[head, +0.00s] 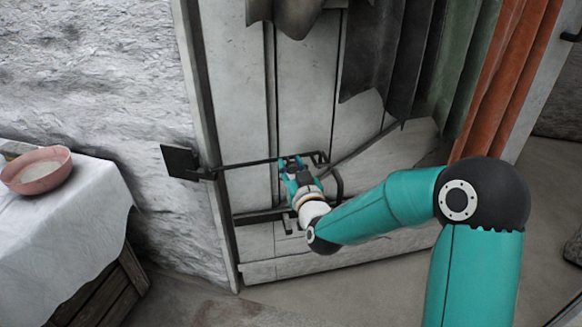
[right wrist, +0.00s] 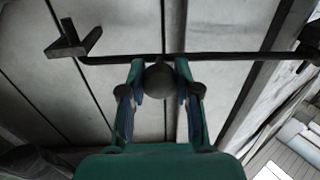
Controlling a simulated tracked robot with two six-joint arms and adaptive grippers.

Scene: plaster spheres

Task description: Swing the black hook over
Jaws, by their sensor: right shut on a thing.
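The black hook (head: 245,163) is a long thin bar. It runs across the grey plank door from a black plate (head: 180,162) on the left side to the dark metalwork on the door. It also crosses the right wrist view (right wrist: 225,57), with a dark round knob (right wrist: 160,81) on it. My right gripper (head: 291,163) is at the bar, and in the right wrist view its fingers (right wrist: 159,75) are shut around the knob. The bar's bent end is close to a black catch (right wrist: 73,40); I cannot tell whether they touch. My left gripper is not in view.
A table with a white cloth (head: 65,235) and a pink bowl (head: 38,170) stands at the left. Grey, green and rust-red hangings (head: 500,85) hang at the upper right. The floor (head: 380,290) in front of the door is clear.

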